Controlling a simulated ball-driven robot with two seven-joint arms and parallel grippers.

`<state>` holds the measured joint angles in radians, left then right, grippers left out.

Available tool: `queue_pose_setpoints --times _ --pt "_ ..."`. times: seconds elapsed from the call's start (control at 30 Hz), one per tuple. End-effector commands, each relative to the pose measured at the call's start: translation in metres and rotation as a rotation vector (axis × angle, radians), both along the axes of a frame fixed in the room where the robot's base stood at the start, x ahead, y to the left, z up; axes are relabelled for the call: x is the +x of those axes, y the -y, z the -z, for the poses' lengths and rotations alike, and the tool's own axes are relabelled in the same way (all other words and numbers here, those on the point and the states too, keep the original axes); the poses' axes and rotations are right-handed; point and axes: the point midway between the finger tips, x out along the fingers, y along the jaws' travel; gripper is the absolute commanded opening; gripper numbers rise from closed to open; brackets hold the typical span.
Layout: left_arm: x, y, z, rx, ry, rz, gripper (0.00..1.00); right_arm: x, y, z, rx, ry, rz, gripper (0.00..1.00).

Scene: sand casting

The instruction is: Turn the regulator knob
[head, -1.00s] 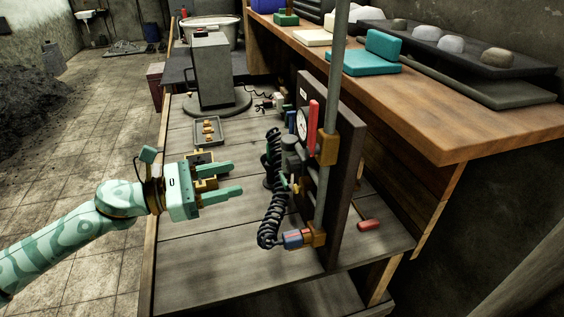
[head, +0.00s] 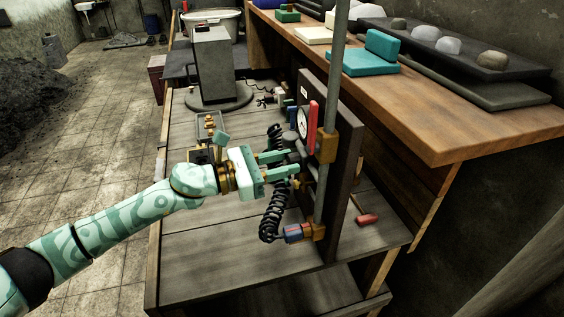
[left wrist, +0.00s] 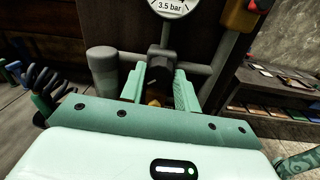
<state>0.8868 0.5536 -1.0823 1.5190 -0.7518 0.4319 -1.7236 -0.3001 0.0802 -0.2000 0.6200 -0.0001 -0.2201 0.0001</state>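The regulator is mounted on the upright dark board (head: 346,165). Its round white gauge (head: 303,122) sits above it; in the left wrist view the gauge (left wrist: 183,8) reads 3.5 bar. A dark regulator knob (left wrist: 160,62) shows below the gauge in the left wrist view, in line with the gap between my fingers. My left gripper (head: 292,164) is open, its two fingers reaching toward the board; it also shows in the left wrist view (left wrist: 160,82). Whether the fingers touch the knob I cannot tell. In the head view the fingers partly cover the regulator. My right gripper is not in view.
A black coiled hose (head: 272,215) hangs close to my left gripper. A grey vertical pipe (head: 334,70) with a red lever (head: 312,122) stands at the board. A grey cylinder (left wrist: 103,68) is left of the knob. The bench front (head: 210,265) is clear.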

Motion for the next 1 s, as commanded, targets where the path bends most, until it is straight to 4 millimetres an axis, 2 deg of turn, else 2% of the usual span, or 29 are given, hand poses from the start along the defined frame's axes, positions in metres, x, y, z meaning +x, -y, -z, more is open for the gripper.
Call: queue_pose_setpoints --times 0.03,0.07,0.47,0.67,1.0 --pt "0.0 0.0 0.0 0.0 0.0 0.0 0.17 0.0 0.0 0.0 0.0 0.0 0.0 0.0" --pt "0.0 0.0 0.0 0.0 0.0 0.0 0.09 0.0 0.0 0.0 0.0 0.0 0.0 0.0" --pt "0.0 -0.001 -0.001 -0.015 -0.048 -0.001 0.09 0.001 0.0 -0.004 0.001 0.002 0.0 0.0" --pt "0.0 -0.001 -0.003 -0.051 -0.159 -0.001 0.09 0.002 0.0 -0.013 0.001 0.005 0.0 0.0" --pt "0.002 -0.001 -0.005 -0.148 -0.454 -0.001 0.09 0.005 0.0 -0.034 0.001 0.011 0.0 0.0"
